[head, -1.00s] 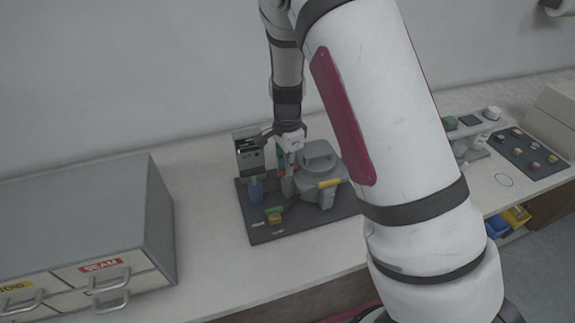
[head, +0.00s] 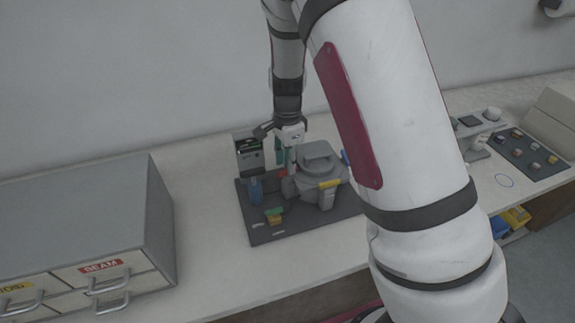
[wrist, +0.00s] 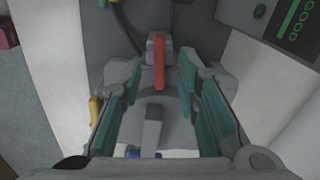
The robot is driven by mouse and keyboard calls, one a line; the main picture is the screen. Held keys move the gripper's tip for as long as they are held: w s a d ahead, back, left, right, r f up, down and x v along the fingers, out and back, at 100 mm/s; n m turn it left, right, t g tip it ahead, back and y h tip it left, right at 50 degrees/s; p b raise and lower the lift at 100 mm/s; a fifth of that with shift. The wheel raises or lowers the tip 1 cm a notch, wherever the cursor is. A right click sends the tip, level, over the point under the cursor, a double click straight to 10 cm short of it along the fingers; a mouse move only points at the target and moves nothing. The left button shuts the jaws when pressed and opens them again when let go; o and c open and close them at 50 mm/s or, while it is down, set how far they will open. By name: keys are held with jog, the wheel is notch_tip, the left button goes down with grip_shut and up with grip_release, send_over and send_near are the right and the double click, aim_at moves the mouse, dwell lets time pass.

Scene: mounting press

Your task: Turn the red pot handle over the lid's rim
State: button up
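The red pot handle (wrist: 158,62) shows in the wrist view as an upright red bar, between and just beyond my fingertips. In the head view a small bit of red shows beside the lid. The grey round lid (head: 318,152) sits on the grey press pot; part of it, with a grey bar on top (wrist: 152,130), shows between my fingers in the wrist view. My gripper (wrist: 158,75) is open, with its teal pads wide apart on both sides of the handle. I see no contact with the handle. In the head view my gripper is above the handle side of the pot.
A yellow handle (head: 330,184) is on the pot's front. A box with a green display (wrist: 293,22) stands close beside. A drawer cabinet (head: 85,220) stands left.

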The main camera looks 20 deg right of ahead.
notch_tip(320, 180, up, 10)
dwell(0.4)
jog(key=s+r+n+t+y, duration=0.1)
jog(key=s+r+n+t, duration=0.2)
jog(key=s+r+n, duration=0.8)
jog(key=s+r+n+t+h, duration=0.1)
jog(key=s+r+n, duration=0.4)
jog(key=s, duration=1)
jog(key=shift+s+d+r+t, duration=0.2)
jog(key=shift+r+t, duration=0.5)
jog(key=shift+t, duration=0.1)
